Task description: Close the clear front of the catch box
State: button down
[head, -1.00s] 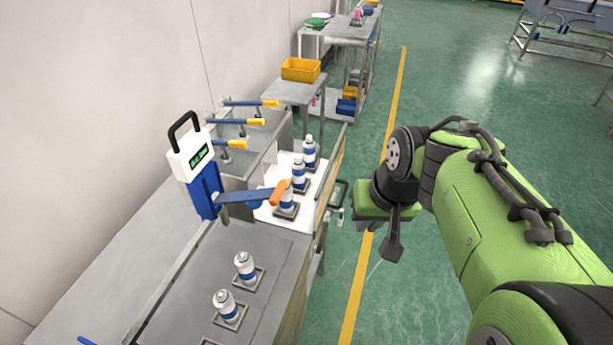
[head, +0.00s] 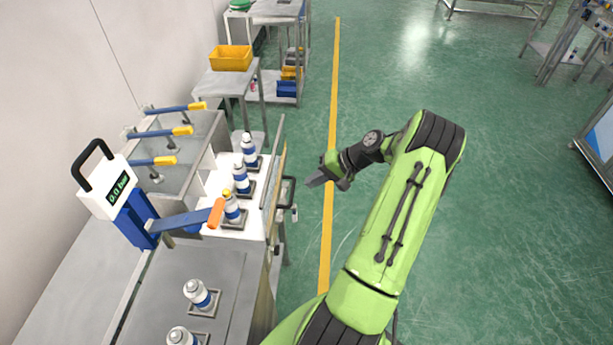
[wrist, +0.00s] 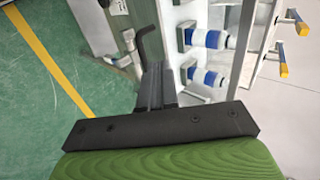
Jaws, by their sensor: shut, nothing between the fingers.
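The white catch box floor (head: 218,185) holds cans standing in a row. Along its right side runs a thin clear front panel (head: 272,172), seen nearly edge-on; its exact opening angle is hard to tell. A black handle (head: 290,192) sticks out from that side. My gripper (head: 314,182) is shut and empty, just right of the handle, apparently apart from it. In the wrist view the shut fingers (wrist: 157,86) point toward the black handle (wrist: 146,45) and the panel edge, with blue-and-white cans (wrist: 208,78) beyond.
A blue crimper with a white display (head: 118,190) and orange-tipped lever stands left of the cans. Yellow-tipped clamps (head: 175,131) line the back. More cans (head: 200,295) stand in front. A yellow bin (head: 231,58) sits on a farther table. Green floor to the right is open.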

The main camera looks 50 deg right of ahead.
aim_at(275, 192)
jog(key=shift+w+a+f+p, duration=0.15)
jog(key=shift+w+a+f, duration=0.65)
jog(key=shift+w, duration=0.35)
jog(key=shift+w+a+f+p, duration=0.1)
jog(key=shift+w+a+f, duration=0.65)
jog(key=shift+w, duration=0.4)
jog(key=shift+w+a+f+p, duration=0.15)
jog(key=shift+w+a+f, duration=0.45)
jog(key=shift+w+a, duration=0.45)
jog(key=shift+w, duration=0.15)
jog(key=w+a+b, duration=0.1)
jog(key=w+a, duration=0.2)
jog(key=w, duration=0.2)
jog(key=w+a+b, duration=0.1)
jog(key=w+a, duration=0.3)
jog(key=w, duration=0.1)
jog(key=w+a+b, duration=0.1)
jog(key=w+a, duration=0.3)
jog(key=shift+w+a, duration=0.2)
jog(key=shift+w, duration=0.2)
jog(key=shift+w+a+r, duration=0.1)
jog(key=shift+w+a, duration=0.1)
jog(key=shift+a, duration=0.1)
jog(key=shift+b, duration=0.3)
